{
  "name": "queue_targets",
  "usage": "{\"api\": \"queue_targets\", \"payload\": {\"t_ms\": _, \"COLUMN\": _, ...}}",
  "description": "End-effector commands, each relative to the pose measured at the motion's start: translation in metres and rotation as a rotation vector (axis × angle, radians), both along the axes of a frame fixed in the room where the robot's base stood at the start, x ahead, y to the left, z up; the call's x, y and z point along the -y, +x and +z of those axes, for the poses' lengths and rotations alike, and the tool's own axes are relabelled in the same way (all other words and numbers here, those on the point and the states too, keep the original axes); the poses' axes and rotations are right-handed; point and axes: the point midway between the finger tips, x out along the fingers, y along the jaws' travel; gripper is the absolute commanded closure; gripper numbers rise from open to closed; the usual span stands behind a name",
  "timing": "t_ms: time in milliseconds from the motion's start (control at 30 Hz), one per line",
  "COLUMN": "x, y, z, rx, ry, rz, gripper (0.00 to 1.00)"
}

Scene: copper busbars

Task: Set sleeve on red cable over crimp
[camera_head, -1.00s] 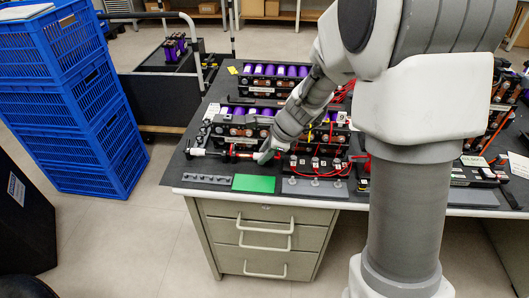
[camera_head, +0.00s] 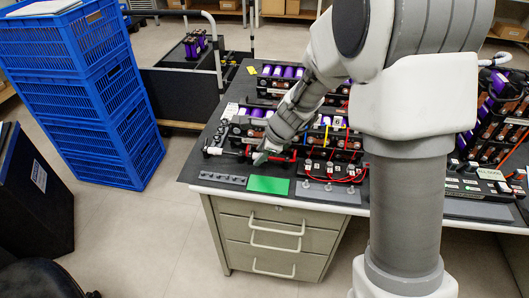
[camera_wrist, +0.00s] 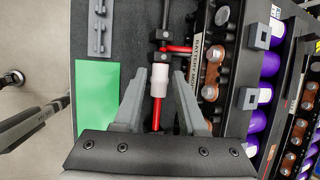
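A white sleeve (camera_wrist: 160,80) sits around the red cable (camera_wrist: 156,116) in the wrist view. My gripper (camera_wrist: 160,78) is open, with one finger on each side of the sleeve and a small gap on both sides. Just beyond the sleeve, dark clamps (camera_wrist: 163,36) hold the line, and a black cable (camera_wrist: 166,12) runs away from them. I cannot make out the crimp clearly. In the head view my gripper (camera_head: 262,155) is low over the bench's front left part, and the red cable (camera_head: 283,160) shows to its right.
A green mat (camera_head: 268,184) and a grey strip (camera_head: 222,179) lie along the bench's front edge. Battery modules with purple cells (camera_wrist: 262,94) stand close to the right of the fingers in the wrist view. A grey plate with studs (camera_head: 328,191) lies right of the mat.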

Motion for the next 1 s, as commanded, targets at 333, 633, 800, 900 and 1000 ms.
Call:
{"api": "queue_targets", "payload": {"t_ms": 333, "x": 0.002, "y": 0.000, "z": 0.000, "rx": -0.001, "ry": -0.002, "rz": -0.001, "gripper": 0.42}}
{"api": "queue_targets", "payload": {"t_ms": 633, "x": 0.013, "y": -0.012, "z": 0.035, "rx": 0.002, "ry": -0.002, "rz": -0.003, "gripper": 0.42}}
{"api": "queue_targets", "payload": {"t_ms": 800, "x": 0.027, "y": -0.026, "z": 0.074, "rx": 0.003, "ry": -0.002, "rz": -0.003, "gripper": 0.42}}
{"api": "queue_targets", "payload": {"t_ms": 900, "x": 0.034, "y": -0.036, "z": 0.095, "rx": 0.002, "ry": 0.000, "rz": -0.003, "gripper": 0.42}}
{"api": "queue_targets", "payload": {"t_ms": 1000, "x": 0.042, "y": -0.044, "z": 0.116, "rx": 0.002, "ry": -0.001, "rz": -0.002, "gripper": 0.42}}
